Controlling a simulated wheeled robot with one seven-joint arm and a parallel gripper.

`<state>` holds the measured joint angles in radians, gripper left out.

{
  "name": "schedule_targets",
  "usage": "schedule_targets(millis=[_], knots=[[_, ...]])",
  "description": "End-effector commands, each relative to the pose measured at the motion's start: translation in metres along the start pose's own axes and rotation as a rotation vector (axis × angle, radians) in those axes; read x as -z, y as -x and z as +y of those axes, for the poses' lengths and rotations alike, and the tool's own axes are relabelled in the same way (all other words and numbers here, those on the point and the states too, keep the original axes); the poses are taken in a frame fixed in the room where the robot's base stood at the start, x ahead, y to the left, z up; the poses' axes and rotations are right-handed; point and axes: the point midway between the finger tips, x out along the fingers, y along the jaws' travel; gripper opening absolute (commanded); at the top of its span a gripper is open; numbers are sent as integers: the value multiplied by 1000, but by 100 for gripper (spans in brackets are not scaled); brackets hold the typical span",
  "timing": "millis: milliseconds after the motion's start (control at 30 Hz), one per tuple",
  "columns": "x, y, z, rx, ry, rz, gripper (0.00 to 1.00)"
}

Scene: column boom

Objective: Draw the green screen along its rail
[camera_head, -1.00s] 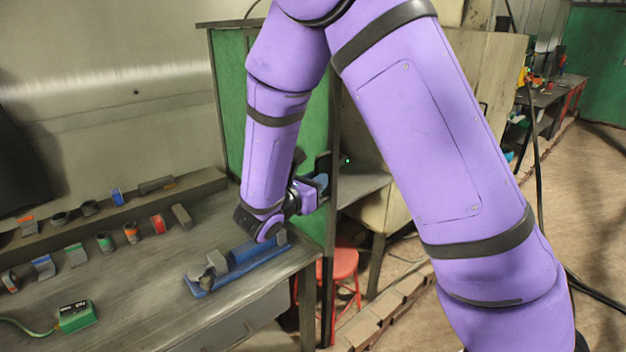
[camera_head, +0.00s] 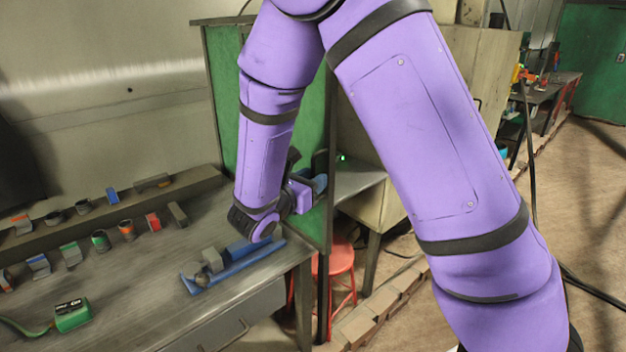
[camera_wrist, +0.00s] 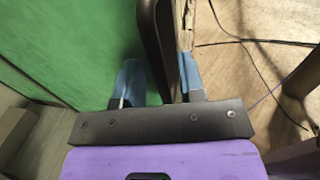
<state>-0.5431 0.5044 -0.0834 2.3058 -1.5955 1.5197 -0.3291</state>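The green screen (camera_head: 226,90) stands as an upright panel in a dark frame at the back right of the workbench, partly hidden behind my arm. In the wrist view its green face (camera_wrist: 65,45) fills the left side. My gripper (camera_head: 318,184) is at the screen's near right edge, around mid-height. In the wrist view, my gripper's two blue fingers (camera_wrist: 161,85) stand on either side of a dark upright bar (camera_wrist: 150,45) at the screen's edge. Little space shows between bar and fingers; I cannot tell whether they press on it. The rail is not clearly seen.
The workbench (camera_head: 135,275) carries a blue fixture (camera_head: 250,262) just below my gripper, a green box (camera_head: 73,315) and several small parts. A red stool (camera_head: 340,262) stands right of the bench. Low bricks (camera_head: 385,310) edge the floor, which is open at right. Cables lie there.

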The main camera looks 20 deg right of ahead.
Motion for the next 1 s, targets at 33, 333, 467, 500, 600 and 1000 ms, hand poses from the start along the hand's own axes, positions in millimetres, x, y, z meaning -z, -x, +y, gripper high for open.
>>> schedule_targets(millis=[33,333,467,500,600,1000], knots=[[0,6,0,-3,0,1,37],[0,59,1,-5,0,1,37],[0,80,0,-4,0,1,37],[0,86,0,-4,0,1,37],[0,96,0,-3,0,1,37],[0,104,0,-1,1,0,37]])
